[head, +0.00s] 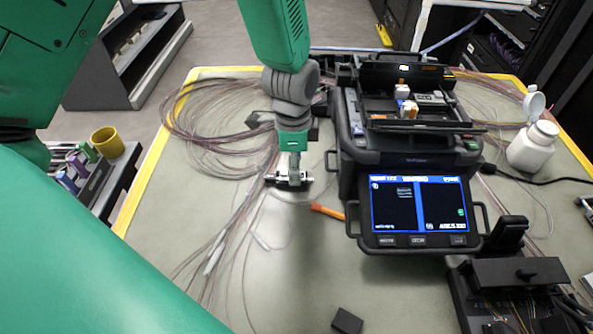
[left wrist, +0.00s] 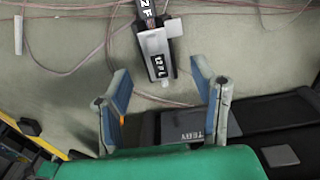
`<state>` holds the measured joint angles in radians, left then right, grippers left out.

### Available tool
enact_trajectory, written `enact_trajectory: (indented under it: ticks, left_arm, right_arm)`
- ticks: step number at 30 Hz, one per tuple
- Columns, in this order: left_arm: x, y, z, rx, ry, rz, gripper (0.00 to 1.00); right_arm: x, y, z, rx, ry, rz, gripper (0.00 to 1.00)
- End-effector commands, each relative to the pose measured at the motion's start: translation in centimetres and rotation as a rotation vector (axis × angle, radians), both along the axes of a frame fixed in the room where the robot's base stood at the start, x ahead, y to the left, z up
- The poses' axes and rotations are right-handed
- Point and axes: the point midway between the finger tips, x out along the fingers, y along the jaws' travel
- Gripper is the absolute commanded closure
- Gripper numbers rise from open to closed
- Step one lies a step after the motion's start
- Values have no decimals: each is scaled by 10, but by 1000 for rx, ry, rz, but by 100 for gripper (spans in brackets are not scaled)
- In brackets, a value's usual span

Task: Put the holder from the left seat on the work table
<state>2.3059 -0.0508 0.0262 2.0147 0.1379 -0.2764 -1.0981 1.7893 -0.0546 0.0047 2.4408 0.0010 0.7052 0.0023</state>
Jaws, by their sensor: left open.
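A grey and black holder with white lettering (left wrist: 156,45) shows in the left wrist view, lying on the green mat, with thin fibres near it. It sits between and just beyond the spread fingertips of my left gripper (left wrist: 159,68). No finger is seen pressing on it. In the head view my left gripper (head: 290,178) points down over the work table (head: 300,280), left of the fusion splicer (head: 415,160). The holder cannot be told apart from the fingers there. Two small white pieces (head: 405,100) show in the splicer's open top. My right gripper is out of view.
Loose fibre coils (head: 215,125) spread over the table's left side. An orange-handled tool (head: 327,211) lies near the splicer. A white bottle (head: 531,145) and a black device (head: 515,285) stand to the right. The front middle is mostly clear, with a small dark block (head: 347,321).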

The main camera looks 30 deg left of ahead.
Motion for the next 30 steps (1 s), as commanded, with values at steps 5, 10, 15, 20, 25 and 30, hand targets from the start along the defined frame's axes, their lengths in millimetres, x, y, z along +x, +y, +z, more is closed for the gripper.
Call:
enact_trajectory:
  ticks: [5, 10, 15, 20, 25, 30]
  left_arm:
    - [1, 1, 44, 0, -5, 0, 48]
    - [1, 2, 73, 0, -4, 0, 48]
    - [0, 2, 87, 0, -1, 1, 48]
    - [0, 2, 90, -1, 1, 0, 48]
    - [0, 2, 90, -1, 1, 0, 48]
    - [0, 2, 90, -1, 1, 0, 48]
  right_arm:
    - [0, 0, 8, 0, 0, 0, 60]
    - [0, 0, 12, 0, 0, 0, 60]
    - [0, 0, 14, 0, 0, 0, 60]
    - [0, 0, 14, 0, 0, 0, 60]
    - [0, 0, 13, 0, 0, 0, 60]
    - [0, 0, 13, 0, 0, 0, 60]
